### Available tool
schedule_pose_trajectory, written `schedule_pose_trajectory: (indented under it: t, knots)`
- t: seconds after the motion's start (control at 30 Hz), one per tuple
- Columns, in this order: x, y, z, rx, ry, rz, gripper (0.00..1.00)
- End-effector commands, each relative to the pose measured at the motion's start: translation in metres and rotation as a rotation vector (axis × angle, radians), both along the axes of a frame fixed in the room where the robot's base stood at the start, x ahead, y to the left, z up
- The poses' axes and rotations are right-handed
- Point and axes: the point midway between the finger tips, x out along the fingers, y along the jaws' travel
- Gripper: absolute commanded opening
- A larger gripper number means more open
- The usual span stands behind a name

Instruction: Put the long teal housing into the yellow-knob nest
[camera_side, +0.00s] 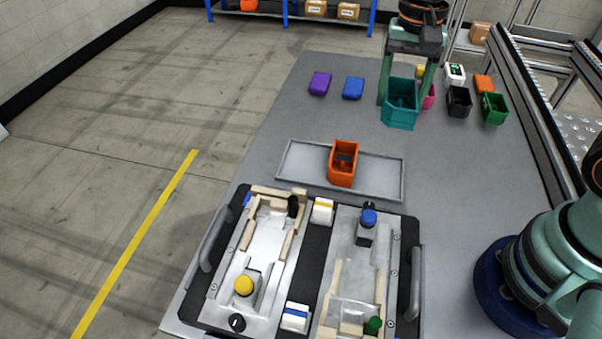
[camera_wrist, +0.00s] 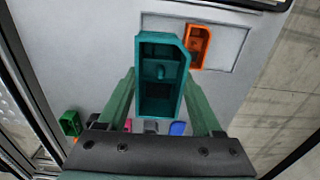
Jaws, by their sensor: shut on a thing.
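The long teal housing (camera_side: 401,108) is an open-topped box held between the fingers of my gripper (camera_side: 405,95) at the back of the table. In the wrist view the teal housing (camera_wrist: 160,75) sits between both fingers of my gripper (camera_wrist: 160,100). My gripper is shut on it. I cannot tell how far it is above the table. The yellow-knob nest (camera_side: 263,240) is the left nest of the pallet fixture, with light wooden-coloured rails and a yellow knob (camera_side: 243,285) near its front. The nest is empty between its rails.
An orange housing (camera_side: 343,163) stands in a shallow grey tray (camera_side: 290,168) between my gripper and the fixture. Purple (camera_side: 320,83), blue (camera_side: 353,88), black (camera_side: 459,101) and green (camera_side: 494,107) parts lie at the back.

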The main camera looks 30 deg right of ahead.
Motion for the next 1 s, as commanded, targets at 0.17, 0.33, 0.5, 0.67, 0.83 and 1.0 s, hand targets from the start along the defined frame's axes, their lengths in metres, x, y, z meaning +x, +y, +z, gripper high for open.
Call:
schedule_pose_trajectory:
  t: [0.17,0.33,0.5,0.67,0.83,1.0]
  knots:
    - [0.001,0.0,0.022,0.001,-0.002,0.003,0.04]
    - [0.003,0.009,0.028,0.0,0.0,0.107,0.04]
    - [0.01,0.036,0.023,0.0,0.003,0.42,0.04]
    - [0.015,0.069,0.016,0.0,0.003,0.797,0.04]
    - [0.017,0.104,0.008,0.0,0.002,1.198,0.04]
    - [0.016,0.141,0.0,0.001,0.003,1.599,0.04]
